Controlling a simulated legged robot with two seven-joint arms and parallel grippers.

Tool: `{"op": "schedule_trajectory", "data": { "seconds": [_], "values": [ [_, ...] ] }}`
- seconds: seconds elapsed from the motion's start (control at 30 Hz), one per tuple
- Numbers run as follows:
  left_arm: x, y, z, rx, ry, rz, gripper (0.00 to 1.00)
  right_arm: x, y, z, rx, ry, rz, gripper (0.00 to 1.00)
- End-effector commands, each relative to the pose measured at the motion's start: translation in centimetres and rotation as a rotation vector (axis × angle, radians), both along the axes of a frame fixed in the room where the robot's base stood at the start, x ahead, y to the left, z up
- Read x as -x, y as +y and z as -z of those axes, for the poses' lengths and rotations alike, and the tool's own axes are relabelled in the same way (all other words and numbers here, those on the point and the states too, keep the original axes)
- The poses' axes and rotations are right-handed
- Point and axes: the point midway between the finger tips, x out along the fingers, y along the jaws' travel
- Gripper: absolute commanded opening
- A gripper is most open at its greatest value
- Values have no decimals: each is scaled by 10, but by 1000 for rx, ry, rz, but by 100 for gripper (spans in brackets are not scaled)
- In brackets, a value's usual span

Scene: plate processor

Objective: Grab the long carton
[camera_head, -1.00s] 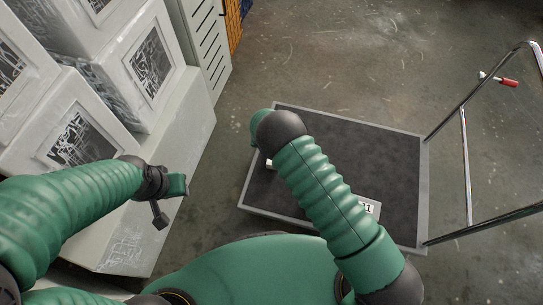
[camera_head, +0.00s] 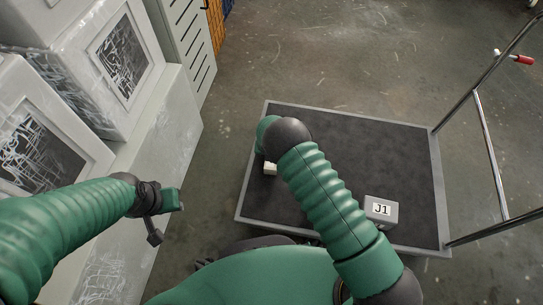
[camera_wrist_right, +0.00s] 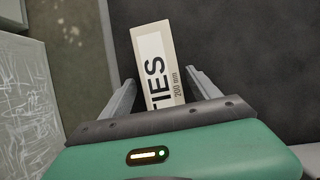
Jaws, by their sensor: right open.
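The long carton (camera_wrist_right: 158,62) is a cream box with a white label reading "TIES" and "200 mm". It lies on the dark bed of the cart. In the right wrist view, my right gripper (camera_wrist_right: 160,78) is open, with one finger on each side of the carton's near part; I cannot tell whether either touches it. In the head view only a pale end of the carton (camera_head: 270,168) shows beside my right arm, which hides the rest and the right gripper. My left gripper (camera_head: 163,210) hangs empty beside the white boxes at left; its opening is unclear.
The cart (camera_head: 440,190) has a grey rim and a metal handle (camera_head: 489,140) at right. A grey box marked "J1" (camera_head: 381,211) sits near its front edge. Wrapped white boxes (camera_head: 120,55) are stacked at left. The floor behind the cart is clear.

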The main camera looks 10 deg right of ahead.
Motion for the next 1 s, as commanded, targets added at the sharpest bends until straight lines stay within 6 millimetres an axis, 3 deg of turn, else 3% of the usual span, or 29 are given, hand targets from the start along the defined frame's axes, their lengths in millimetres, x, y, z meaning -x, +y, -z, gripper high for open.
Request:
{"op": "schedule_trajectory", "data": {
  "seconds": [0.1, 0.63, 0.87, 1.0],
  "values": [
    [0, 0, -2, 0, -1, 0, 36, 0, -1, -1, -1, 1, 1, 70],
    [0, 0, -2, 0, 0, 0, 36, 0, 0, -1, 1, 0, 1, 0],
    [0, 0, -4, 0, 0, 0, 36, 0, 0, -4, 0, -1, 1, 0],
    [0, 0, -22, 0, 0, 0, 36, -1, 0, -30, -1, -3, 2, 0]
  ]
}}
